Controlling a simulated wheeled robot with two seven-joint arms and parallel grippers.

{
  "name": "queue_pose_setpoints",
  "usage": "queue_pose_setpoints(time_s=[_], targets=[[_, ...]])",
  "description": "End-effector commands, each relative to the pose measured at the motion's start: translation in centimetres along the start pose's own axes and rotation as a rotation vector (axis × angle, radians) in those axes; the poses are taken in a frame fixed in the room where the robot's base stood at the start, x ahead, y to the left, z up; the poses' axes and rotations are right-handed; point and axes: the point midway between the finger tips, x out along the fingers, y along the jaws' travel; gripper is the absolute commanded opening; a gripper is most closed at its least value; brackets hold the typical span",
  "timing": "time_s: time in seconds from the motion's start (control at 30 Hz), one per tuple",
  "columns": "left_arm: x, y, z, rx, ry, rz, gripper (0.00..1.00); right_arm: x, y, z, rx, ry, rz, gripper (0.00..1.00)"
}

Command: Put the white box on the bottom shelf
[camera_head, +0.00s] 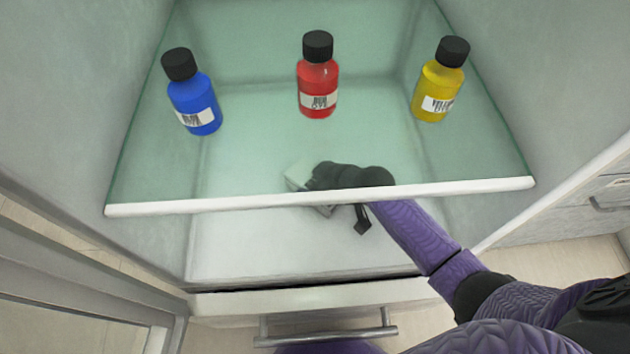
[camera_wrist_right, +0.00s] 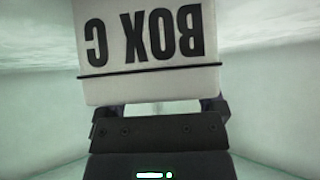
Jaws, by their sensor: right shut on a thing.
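The white box (camera_wrist_right: 150,50) fills the upper part of the right wrist view, with the lettering "BOX C" upside down on its face. My right gripper (camera_wrist_right: 168,108) is shut on it. In the head view the box (camera_head: 299,177) shows dimly through the glass shelf, at the left end of my right gripper (camera_head: 315,185). My right arm reaches in under the glass shelf (camera_head: 250,160), above the white bottom shelf (camera_head: 240,250). I cannot tell whether the box touches the bottom shelf. My left gripper is not in view.
A blue bottle (camera_head: 193,103), a red bottle (camera_head: 318,85) and a yellow bottle (camera_head: 438,88) stand on the glass shelf. The shelf's white front edge (camera_head: 200,206) lies above my right arm. A drawer handle (camera_head: 325,334) is below. The bottom shelf's left part looks clear.

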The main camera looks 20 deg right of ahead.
Motion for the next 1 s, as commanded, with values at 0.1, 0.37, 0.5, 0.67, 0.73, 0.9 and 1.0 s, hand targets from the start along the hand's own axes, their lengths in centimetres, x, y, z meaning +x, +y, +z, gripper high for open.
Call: queue_pose_setpoints(time_s=[0.1, 0.37, 0.5, 0.67, 0.73, 0.9, 1.0], targets=[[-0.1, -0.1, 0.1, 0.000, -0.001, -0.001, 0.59, -0.1, 0.0, -0.1, -0.001, -0.001, 0.000, 0.00], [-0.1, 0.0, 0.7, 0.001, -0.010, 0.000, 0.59, -0.1, 0.0, 0.0, -0.001, -0.001, 0.000, 1.00], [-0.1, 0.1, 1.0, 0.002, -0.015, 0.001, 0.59, -0.1, 0.0, 0.0, -0.001, -0.001, 0.000, 1.00], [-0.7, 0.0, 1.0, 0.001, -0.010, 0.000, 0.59, -0.7, 0.0, -0.3, -0.002, 0.000, 0.001, 1.00], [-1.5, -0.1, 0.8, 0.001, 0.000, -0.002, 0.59, -1.9, 0.1, -0.6, -0.004, 0.002, 0.004, 1.00], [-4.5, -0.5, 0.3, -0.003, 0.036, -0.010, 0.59, -6.1, 0.1, -1.0, -0.006, 0.004, 0.004, 1.00], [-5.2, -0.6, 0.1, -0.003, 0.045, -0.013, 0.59, -7.6, 0.0, 1.4, -0.005, -0.004, 0.001, 1.00]])
